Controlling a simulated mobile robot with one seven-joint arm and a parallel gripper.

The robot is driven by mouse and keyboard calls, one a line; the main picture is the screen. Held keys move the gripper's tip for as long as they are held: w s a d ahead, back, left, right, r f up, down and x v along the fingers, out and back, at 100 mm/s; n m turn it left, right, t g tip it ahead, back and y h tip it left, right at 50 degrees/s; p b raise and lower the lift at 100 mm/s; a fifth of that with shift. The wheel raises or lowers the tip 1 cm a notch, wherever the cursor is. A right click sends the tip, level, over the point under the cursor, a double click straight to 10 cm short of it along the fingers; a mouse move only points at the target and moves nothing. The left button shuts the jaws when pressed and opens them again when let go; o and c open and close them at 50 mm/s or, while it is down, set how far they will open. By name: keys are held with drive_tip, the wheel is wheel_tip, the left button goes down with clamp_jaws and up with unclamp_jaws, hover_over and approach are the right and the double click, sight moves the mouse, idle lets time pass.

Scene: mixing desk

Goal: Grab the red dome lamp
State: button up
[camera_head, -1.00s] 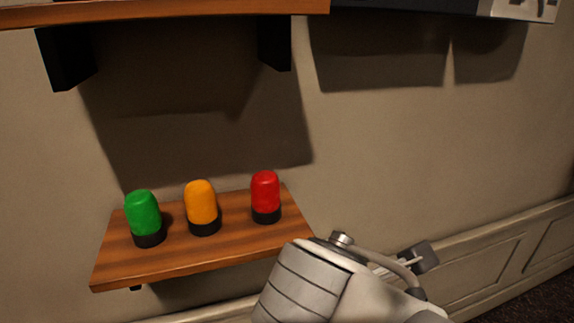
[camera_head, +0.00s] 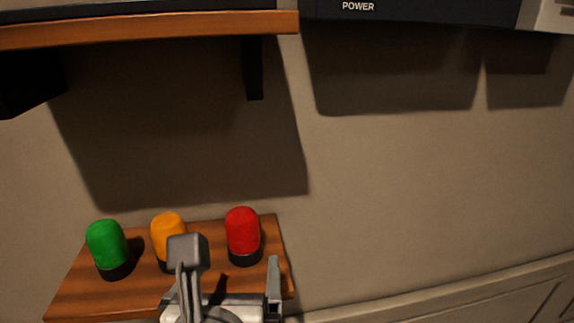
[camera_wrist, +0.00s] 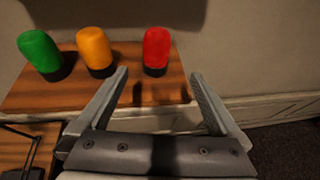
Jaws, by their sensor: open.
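The red dome lamp (camera_head: 242,230) has a black base and stands upright at the right end of a small wooden wall shelf. My gripper (camera_head: 231,262) is open and empty, with its fingers apart in front of the red lamp. In the wrist view the red lamp (camera_wrist: 157,47) stands beyond the fingertips, between the lines of the two fingers of my gripper (camera_wrist: 160,74). No finger appears to touch it.
An orange lamp (camera_head: 166,226), partly hidden by my left finger, and a green lamp (camera_head: 106,243) stand left of the red one on the shelf (camera_head: 72,291). An upper shelf (camera_head: 150,28) hangs above. The wall right of the shelf is clear.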

sight(244, 239)
drive_tip(key=b+x, duration=0.2)
drive_tip(key=x, duration=1)
drive_tip(key=shift+a+b+x, duration=0.15)
drive_tip(key=shift+b+x, duration=0.1)
drive_tip(key=shift+x, duration=1.05)
drive_tip(key=shift+a+b+x, duration=0.15)
drive_tip(key=shift+b+x, duration=0.1)
drive_tip(key=shift+x, duration=1.1)
drive_tip(key=shift+s+f, duration=0.1)
drive_tip(key=shift+c, duration=0.3)
drive_tip(key=c, duration=1.4)
clamp_jaws()
